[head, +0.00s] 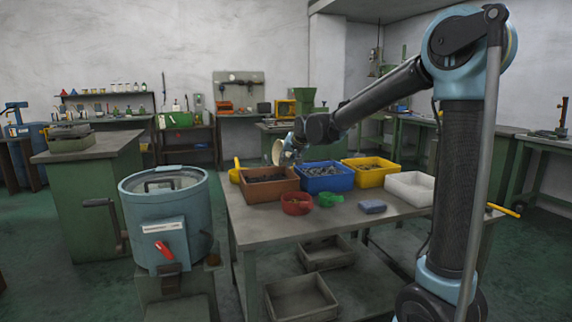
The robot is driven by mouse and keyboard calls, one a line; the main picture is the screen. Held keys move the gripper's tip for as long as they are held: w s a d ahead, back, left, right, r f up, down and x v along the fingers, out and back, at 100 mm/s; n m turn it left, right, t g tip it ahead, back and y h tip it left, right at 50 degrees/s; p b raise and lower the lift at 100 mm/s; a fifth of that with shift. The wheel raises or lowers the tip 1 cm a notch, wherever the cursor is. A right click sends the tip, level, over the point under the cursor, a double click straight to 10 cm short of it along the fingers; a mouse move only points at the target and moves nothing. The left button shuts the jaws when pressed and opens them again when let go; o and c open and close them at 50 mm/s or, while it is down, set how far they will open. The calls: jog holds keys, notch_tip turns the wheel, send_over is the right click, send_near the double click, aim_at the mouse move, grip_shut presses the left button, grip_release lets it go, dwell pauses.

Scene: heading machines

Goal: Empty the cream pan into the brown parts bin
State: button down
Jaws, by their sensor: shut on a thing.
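The cream pan (277,152) is held by my gripper (291,149) above the back of the table. It looks tilted onto its side, with its round face towards the left; I cannot see what is in it. The brown parts bin (269,193) stands on the table below and slightly left of the pan, with dark parts inside. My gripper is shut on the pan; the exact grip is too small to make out. The pan is apart from the bin.
A blue bin (325,184), a yellow bin (369,180) and a white bin (411,194) stand to the right. A red bowl (297,209), a green scoop-like item (331,199) and a blue-grey block (372,207) lie in front. A blue drum machine (168,236) stands left.

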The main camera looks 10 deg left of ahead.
jog(key=w+d+r+m+g+y, duration=0.4)
jog(key=m+y, duration=0.3)
jog(key=y, duration=0.2)
jog(key=shift+w+d+m+g, duration=0.35)
jog(key=shift+d+g, duration=0.25)
jog(key=shift+d, duration=0.2)
dwell(0.3)
jog(key=shift+r, duration=0.15)
dwell(0.4)
